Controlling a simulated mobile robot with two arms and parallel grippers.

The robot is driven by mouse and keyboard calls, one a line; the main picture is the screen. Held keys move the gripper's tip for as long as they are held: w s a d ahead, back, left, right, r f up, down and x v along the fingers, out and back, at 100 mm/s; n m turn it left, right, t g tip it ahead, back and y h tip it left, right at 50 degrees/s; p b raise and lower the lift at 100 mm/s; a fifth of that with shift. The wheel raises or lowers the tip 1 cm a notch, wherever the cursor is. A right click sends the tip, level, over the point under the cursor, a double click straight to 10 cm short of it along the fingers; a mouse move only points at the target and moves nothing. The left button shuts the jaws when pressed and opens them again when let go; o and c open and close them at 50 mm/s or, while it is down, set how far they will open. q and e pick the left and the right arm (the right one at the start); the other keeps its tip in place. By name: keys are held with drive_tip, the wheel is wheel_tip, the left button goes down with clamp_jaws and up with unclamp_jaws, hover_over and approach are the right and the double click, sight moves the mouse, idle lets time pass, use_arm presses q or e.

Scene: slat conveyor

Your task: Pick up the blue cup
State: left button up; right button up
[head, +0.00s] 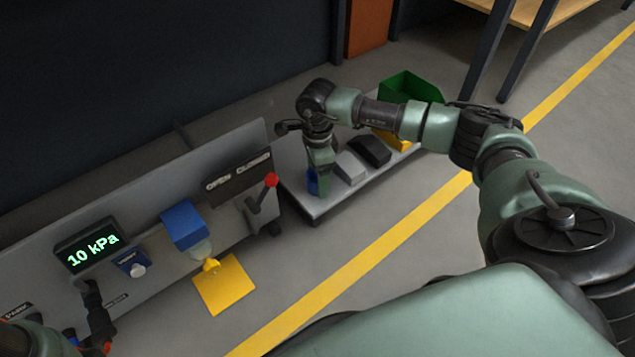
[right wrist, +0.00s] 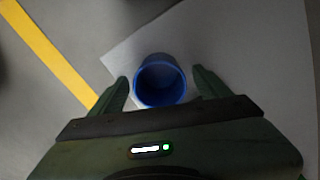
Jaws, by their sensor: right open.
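The blue cup (right wrist: 162,82) stands upright on the light grey surface, its open rim facing the right wrist camera. My right gripper (right wrist: 160,86) is open, with one finger on each side of the cup and a small gap showing at both sides. In the head view the cup (head: 312,182) is mostly hidden behind my right gripper (head: 320,185), near the platform's front left corner. My left gripper (head: 100,335) is partly in view at the lower left; its fingers are not clear.
The low grey platform (head: 318,210) also bears a grey block (head: 350,167), a black block (head: 374,150), a yellow item (head: 391,139) and a green bin (head: 410,86). Left stands a panel with a red-knobbed lever (head: 271,181), a blue box (head: 183,222) and a yellow plate (head: 225,286).

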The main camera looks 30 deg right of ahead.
drive_tip(key=shift+r, duration=0.1)
drive_tip(key=c, duration=1.4)
